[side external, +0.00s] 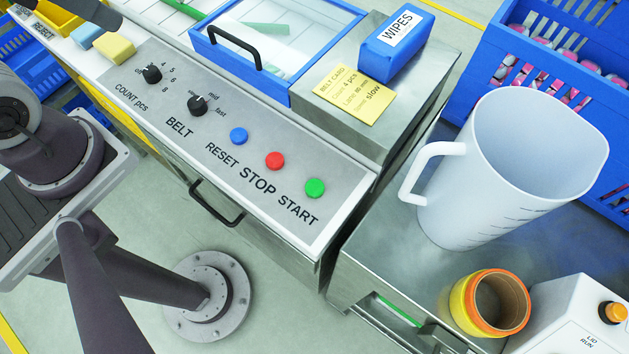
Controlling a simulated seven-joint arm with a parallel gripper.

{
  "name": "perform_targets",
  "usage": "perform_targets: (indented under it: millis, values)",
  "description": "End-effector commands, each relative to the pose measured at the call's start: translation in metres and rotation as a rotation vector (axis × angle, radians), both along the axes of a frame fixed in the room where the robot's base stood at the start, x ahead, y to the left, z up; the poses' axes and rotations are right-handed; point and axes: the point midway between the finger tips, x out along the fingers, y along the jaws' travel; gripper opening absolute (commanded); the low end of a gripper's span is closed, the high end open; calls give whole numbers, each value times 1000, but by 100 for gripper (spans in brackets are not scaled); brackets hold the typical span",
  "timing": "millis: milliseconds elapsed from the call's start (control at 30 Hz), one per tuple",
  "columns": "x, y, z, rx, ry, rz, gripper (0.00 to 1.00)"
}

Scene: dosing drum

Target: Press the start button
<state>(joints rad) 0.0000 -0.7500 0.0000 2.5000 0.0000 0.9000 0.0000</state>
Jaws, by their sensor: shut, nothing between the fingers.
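The green start button (315,187) is at the right end of the sloped control panel (235,205), with the word START printed below it. The red stop button (274,160) and the blue reset button (238,136) sit in a row to its left. Nothing covers or touches the three buttons. My gripper is not in view; only parts of my arm show at the left and top left edges.
A COUNT knob (152,74) and BELT knob (197,105) are left of the buttons. A yellow belt card (355,94) and blue wipes box (396,45) lie behind. A white jug (480,180) and tape rolls (462,308) stand right. The space above the buttons is clear.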

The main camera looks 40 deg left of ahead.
Motion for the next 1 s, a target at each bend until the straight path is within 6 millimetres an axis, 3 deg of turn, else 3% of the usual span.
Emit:
perform_targets:
  millis: [467,567,733,900,1000]
  values:
    - [4,2,-1,17,-2,-11,0]
    - [25,10,-3,109,-16,-79,0]
    - [101,10,-19,396,-90,-426,0]
    - [160,-39,-51,562,-198,-896,0]
    - [173,-80,-77,580,-269,-1163,0]
